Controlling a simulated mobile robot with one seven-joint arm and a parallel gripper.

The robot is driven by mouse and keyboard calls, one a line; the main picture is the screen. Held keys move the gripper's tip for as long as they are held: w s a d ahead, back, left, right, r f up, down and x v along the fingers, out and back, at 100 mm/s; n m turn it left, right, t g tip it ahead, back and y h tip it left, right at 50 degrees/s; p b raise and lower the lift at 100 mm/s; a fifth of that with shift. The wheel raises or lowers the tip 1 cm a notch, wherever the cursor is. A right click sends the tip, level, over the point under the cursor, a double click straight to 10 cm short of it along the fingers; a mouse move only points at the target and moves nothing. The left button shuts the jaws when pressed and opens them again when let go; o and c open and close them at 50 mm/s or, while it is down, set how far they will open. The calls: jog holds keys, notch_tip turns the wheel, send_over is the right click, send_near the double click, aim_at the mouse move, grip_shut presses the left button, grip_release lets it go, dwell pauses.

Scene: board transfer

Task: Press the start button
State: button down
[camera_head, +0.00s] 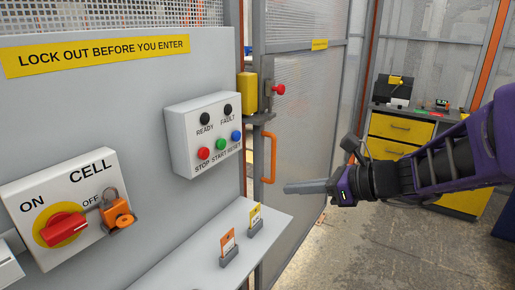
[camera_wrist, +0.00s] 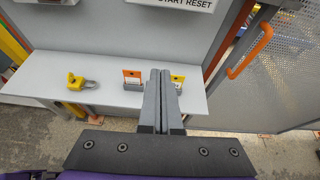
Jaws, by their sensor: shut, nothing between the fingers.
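The start button (camera_head: 220,144) is green and sits in the lower row of a grey control box (camera_head: 182,125) on the panel. A red STOP button (camera_head: 204,153) is to its left and a blue RESET button (camera_head: 236,135) to its right. My gripper (camera_head: 286,188) is shut and empty, to the right of the box and lower in the picture, apart from it. In the wrist view my closed fingers (camera_wrist: 160,73) point toward the panel over the shelf. Only the box's bottom edge (camera_wrist: 180,6) with the words START RESET shows there; the button is out of that view.
A shelf (camera_head: 180,262) below the box holds an orange tag (camera_head: 228,243) and a yellow tag (camera_head: 255,216) in stands. A yellow padlock (camera_wrist: 76,83) lies on it. A red switch (camera_head: 65,228) with an orange padlock (camera_head: 117,216) is at left. An orange door handle (camera_head: 270,158) is near my gripper.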

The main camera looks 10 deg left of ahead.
aim_at(223, 144)
jog(key=w+a+r+m+t+y, duration=0.1)
jog(key=a+r+t+y, duration=0.1)
jog(key=r, duration=0.4)
jog(key=shift+w+a+y, duration=0.15)
jog(key=shift+a+y, duration=0.35)
jog(key=shift+a, duration=0.1)
jog(key=x, duration=1.4)
jog(key=shift+w, duration=0.15)
